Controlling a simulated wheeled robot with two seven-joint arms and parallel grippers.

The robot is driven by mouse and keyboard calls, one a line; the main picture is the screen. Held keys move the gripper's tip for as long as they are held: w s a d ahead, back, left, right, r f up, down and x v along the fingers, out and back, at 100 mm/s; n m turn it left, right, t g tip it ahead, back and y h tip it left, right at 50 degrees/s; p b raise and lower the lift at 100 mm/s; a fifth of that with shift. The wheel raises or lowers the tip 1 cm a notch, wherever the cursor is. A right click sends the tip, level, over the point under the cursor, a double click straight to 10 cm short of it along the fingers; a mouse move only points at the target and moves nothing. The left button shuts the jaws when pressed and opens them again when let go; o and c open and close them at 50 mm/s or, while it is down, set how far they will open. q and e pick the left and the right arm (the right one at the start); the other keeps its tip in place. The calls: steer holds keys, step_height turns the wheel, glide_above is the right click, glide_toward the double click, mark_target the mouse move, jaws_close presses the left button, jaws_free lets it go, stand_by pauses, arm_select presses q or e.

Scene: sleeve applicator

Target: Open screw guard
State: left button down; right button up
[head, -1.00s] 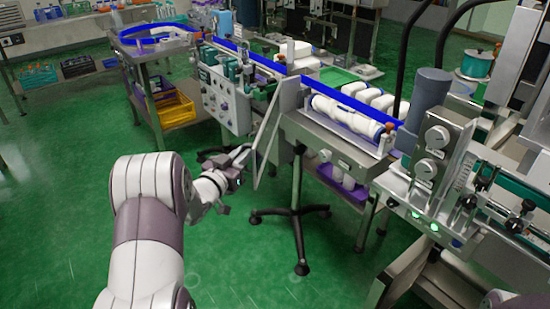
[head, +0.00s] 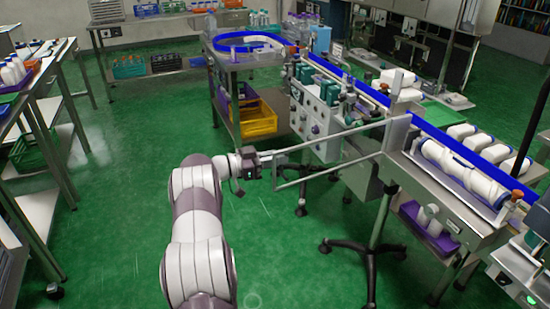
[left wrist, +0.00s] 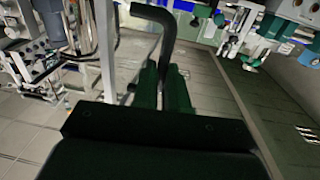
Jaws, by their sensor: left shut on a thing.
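The screw guard (head: 335,135) is a thin grey frame joined to the machine at its right end. It is swung out from the machine, pointing left over the aisle. The white screw (head: 460,170) lies uncovered in its trough. My left gripper (head: 266,165) is at the guard's free left end, shut on it. In the left wrist view, a dark bent bar (left wrist: 167,45) of the guard runs down between the two dark green fingers (left wrist: 165,92). The exact contact is partly hidden by the gripper body. My right gripper is not in view.
A control panel (head: 318,118) with knobs stands behind the guard. A stand with a black wheeled base (head: 365,250) is below the machine. A yellow crate (head: 252,120) sits on a cart shelf. Another table (head: 45,110) is at the left. Green floor between is clear.

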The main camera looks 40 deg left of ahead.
arm_select(q)
steer(key=shift+w+a+r, duration=0.1)
steer(key=shift+w+a, duration=0.05)
steer(key=shift+w, duration=0.1)
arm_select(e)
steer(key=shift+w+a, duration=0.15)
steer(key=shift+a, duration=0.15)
arm_select(q)
steer(key=c, duration=1.3)
jaws_free()
steer(key=shift+o, duration=0.7)
steer(key=shift+w+d, duration=0.25)
steer(key=v, duration=1.2)
steer(key=shift+s+a, duration=0.2)
steer(key=shift+s, duration=0.15)
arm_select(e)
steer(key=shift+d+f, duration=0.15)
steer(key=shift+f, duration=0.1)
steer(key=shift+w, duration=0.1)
